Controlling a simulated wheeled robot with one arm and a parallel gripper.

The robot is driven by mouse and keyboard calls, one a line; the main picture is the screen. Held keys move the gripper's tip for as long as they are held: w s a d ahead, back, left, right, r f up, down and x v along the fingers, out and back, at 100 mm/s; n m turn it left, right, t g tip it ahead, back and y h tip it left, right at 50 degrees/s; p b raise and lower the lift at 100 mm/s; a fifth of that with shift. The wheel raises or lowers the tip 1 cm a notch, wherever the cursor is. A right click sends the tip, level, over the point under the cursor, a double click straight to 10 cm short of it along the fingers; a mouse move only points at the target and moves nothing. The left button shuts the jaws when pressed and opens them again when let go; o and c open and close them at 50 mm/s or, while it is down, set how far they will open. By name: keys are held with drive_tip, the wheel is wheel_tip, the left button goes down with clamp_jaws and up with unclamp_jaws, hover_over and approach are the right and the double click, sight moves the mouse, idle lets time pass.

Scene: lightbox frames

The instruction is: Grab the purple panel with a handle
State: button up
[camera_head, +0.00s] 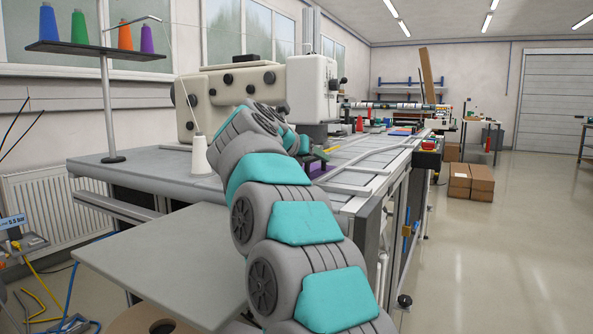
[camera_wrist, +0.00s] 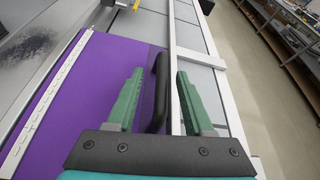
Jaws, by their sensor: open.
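In the wrist view the purple panel (camera_wrist: 97,68) lies on the machine table. A white ruler-like strip (camera_wrist: 48,103) runs along its left part. Its black handle (camera_wrist: 160,92) stands along the panel's right edge. My gripper (camera_wrist: 160,75) is open, with one green finger to the left of the handle and one to the right. The handle lies between the fingers, and I see a gap on each side. In the head view my arm hides most of the panel; a small purple piece (camera_head: 315,167) shows beside my gripper end.
A metal rail (camera_wrist: 176,40) runs along the table just right of the handle. The sewing machine (camera_head: 312,88) stands behind my arm. A white thread cone (camera_head: 200,154) stands left of my arm. Cardboard boxes (camera_head: 471,182) sit on the open floor at right.

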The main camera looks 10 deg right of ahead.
drive_tip(key=shift+x, duration=0.8)
clamp_jaws()
idle(0.8)
